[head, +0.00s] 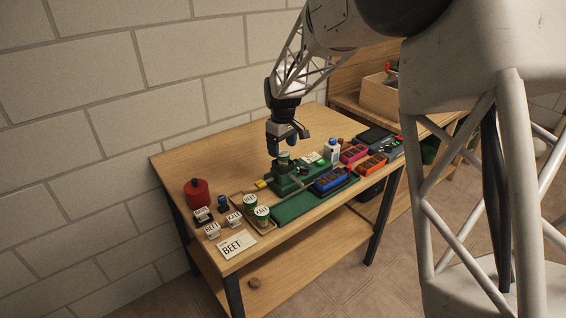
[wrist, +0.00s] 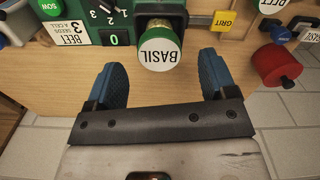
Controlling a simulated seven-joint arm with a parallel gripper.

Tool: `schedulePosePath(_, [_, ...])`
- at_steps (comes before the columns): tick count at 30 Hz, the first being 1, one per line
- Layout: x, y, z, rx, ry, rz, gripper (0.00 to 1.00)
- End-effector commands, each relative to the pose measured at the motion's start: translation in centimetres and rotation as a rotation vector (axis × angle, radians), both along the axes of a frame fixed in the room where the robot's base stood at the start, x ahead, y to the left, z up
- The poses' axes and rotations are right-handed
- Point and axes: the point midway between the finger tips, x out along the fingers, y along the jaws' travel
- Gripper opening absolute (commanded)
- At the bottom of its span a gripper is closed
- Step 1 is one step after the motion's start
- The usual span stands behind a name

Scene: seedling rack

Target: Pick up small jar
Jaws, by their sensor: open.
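A small jar with a white lid marked BASIL (wrist: 160,48) stands on a green device (wrist: 105,12) in the wrist view. In the head view the same jar seems to be the green one (head: 284,158) on the device, just below my gripper (head: 282,147). My gripper's blue fingers (wrist: 162,75) are spread apart in the wrist view, with the jar beyond and between their tips. Nothing is held. Two more green jars with white lids, one here (head: 250,201) and one nearer the front (head: 262,213), stand at the table's left front.
A red pot (head: 197,193) and small labelled blocks (head: 212,230) stand at the left. A BEET card (head: 237,246) lies at the front edge. Blue (head: 330,180) and orange (head: 371,165) trays and a white bottle (head: 332,150) crowd the right. The table's back left is clear.

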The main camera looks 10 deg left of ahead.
Motion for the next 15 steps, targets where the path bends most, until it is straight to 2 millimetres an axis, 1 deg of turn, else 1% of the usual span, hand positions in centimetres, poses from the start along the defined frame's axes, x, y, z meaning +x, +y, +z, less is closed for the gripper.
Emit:
schedulePosePath(3, [0.0, -0.1, -1.5, 0.0, 0.001, 0.0, 0.78])
schedulePosePath(7, [0.0, -0.1, -2.9, 0.0, 0.001, 0.0, 0.78])
schedulePosePath(10, [0.0, -0.1, -3.4, 0.0, 0.001, 0.0, 0.78])
schedulePosePath(15, [0.0, -0.1, -3.5, 0.0, 0.0, 0.0, 0.78])
